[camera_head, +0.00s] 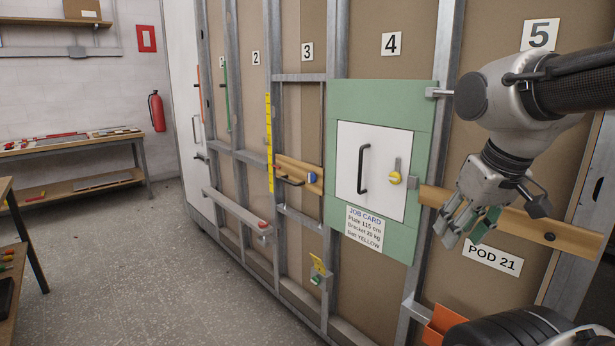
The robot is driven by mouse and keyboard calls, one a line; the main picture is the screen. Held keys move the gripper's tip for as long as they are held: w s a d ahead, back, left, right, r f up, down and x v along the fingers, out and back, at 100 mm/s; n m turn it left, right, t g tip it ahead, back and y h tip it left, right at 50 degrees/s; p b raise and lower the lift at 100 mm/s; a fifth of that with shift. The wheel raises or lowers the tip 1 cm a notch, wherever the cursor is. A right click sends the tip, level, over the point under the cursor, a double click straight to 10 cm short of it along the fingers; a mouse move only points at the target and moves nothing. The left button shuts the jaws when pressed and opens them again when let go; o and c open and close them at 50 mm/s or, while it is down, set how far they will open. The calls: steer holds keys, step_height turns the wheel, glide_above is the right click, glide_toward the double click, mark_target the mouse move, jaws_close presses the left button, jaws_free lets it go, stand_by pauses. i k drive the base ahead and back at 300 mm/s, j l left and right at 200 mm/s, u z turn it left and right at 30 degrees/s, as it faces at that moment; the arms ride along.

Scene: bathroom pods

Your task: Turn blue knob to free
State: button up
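My gripper (464,236) is at the right, in front of the wooden rail in bay 5, well to the right of the blue knob.
A white door (378,140) with a black handle and a yellow knob (395,178) sits in a green panel (425,105), between the blue knob and my gripper. Metal studs (335,40) stand between bays. A grey ledge (236,213) juts out at left. The floor (150,250) is clear.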

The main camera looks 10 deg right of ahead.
mark_target(311, 177)
steer(key=i+j, duration=0.1)
steer(key=i, duration=0.45)
steer(key=i+z, duration=0.15)
steer(key=i, duration=0.35)
steer(key=j, duration=0.05)
